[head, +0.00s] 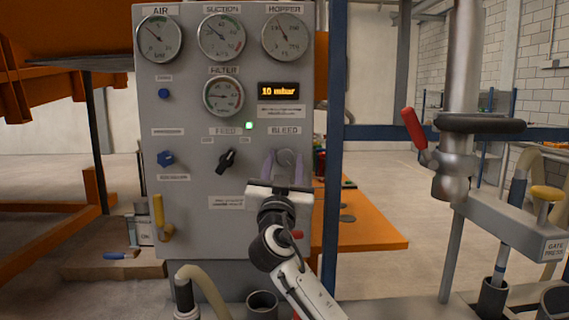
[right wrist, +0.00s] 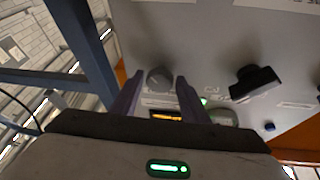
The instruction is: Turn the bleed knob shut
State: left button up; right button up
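The bleed knob (head: 285,157) is a round grey knob under the BLEED label on the grey control panel (head: 190,215). My right gripper (head: 283,160) is in front of it, with its two purple fingers open, one on each side of the knob. In the right wrist view the bleed knob (right wrist: 158,78) shows between the tips of the open right gripper (right wrist: 159,77). I see gaps beside the knob, and I cannot tell whether the fingertips reach around it. My left gripper is not in view.
The black feed knob (head: 227,160) is left of the bleed knob. Above are gauges, a green light (head: 249,126) and a display (head: 278,91) reading 10 mbar. A yellow handle (head: 162,219) is at lower left. A blue post (head: 335,200) stands close at right.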

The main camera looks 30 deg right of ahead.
jog(key=c, duration=0.7)
jog(key=shift+n+t, duration=0.3)
jog(key=shift+n, duration=0.1)
